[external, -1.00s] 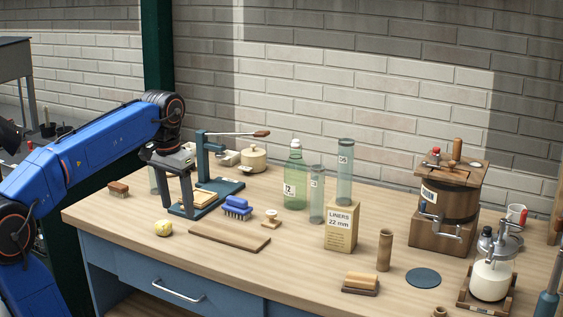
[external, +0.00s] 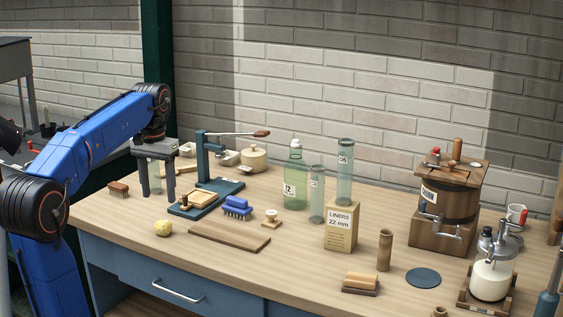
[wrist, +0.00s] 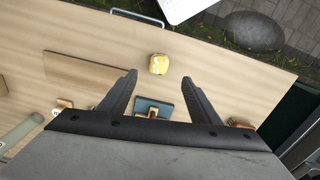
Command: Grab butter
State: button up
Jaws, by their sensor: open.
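The butter appears to be a small pale yellow lump (external: 163,229) on the table near its front left, left of a flat wooden board (external: 229,238). In the wrist view the lump (wrist: 158,64) has whitish patches and lies just beyond the fingertips, between their lines. My gripper (external: 158,193) is open, pointing down with nothing between its fingers. It is behind the lump and left of the teal press, apart from the lump. Both fingers (wrist: 159,79) show in the wrist view.
The teal lever press (external: 218,187) and its small tray (external: 182,212) stand close right of my gripper. A wooden brush (external: 118,189) is to the left, a blue brush (external: 237,207) to the right. Bare table surrounds the lump's front and left.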

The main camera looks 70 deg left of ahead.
aim_at(163, 222)
notch_tip(163, 222, down, 10)
jog(key=shift+w+f, duration=0.15)
jog(key=shift+f, duration=0.1)
dwell(0.4)
jog(key=c, duration=1.2)
